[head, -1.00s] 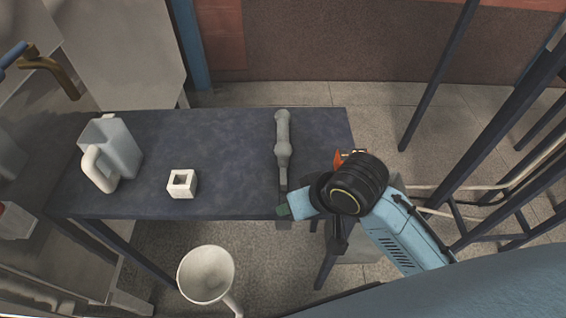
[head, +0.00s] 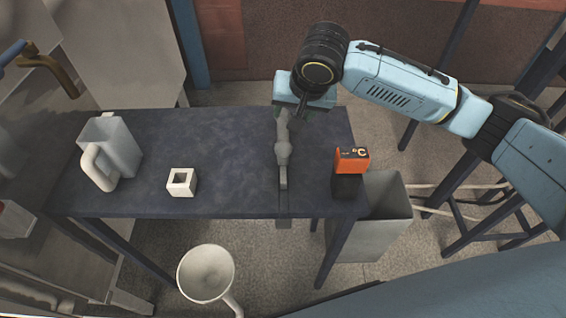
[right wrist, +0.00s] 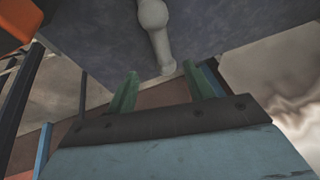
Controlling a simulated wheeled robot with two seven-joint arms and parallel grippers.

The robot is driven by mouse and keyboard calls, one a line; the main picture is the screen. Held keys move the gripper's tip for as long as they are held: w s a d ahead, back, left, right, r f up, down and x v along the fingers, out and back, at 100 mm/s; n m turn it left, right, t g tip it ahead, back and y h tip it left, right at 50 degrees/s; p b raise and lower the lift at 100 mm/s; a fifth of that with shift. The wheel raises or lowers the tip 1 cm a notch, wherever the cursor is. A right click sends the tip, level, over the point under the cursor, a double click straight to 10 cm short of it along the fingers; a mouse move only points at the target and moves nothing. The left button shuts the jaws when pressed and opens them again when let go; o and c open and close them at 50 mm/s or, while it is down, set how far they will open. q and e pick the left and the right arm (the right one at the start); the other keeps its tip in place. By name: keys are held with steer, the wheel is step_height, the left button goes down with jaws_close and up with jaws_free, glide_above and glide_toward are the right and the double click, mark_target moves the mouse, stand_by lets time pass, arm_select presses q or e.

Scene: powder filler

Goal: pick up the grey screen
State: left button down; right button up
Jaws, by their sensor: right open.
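A long grey tool (head: 283,152) with a knobbed, rounded handle and a flat strip lies on the dark table; I take it for the grey screen, though no screen face shows. Its strip reaches past the table's front edge. My right gripper (head: 291,112) is at the tool's far end, over the table's back edge, and partly hides that end. In the right wrist view, the green fingers (right wrist: 160,74) are open and apart. The rounded grey handle (right wrist: 154,22) lies ahead of them, its end level with the gap between their tips. They do not grip it. My left gripper is not in view.
On the table (head: 228,150) are a white jug (head: 118,145) at left, a white square block with a hole (head: 181,188), and a black-and-orange device (head: 350,165) at right. A grey bin (head: 385,225) and a white funnel (head: 206,300) stand below.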

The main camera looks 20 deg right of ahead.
mark_target(284, 127)
steer(key=b+x, duration=0.1)
steer(key=x, duration=1)
steer(key=shift+w+a, duration=0.1)
steer(key=shift+a, duration=0.05)
jaws_close()
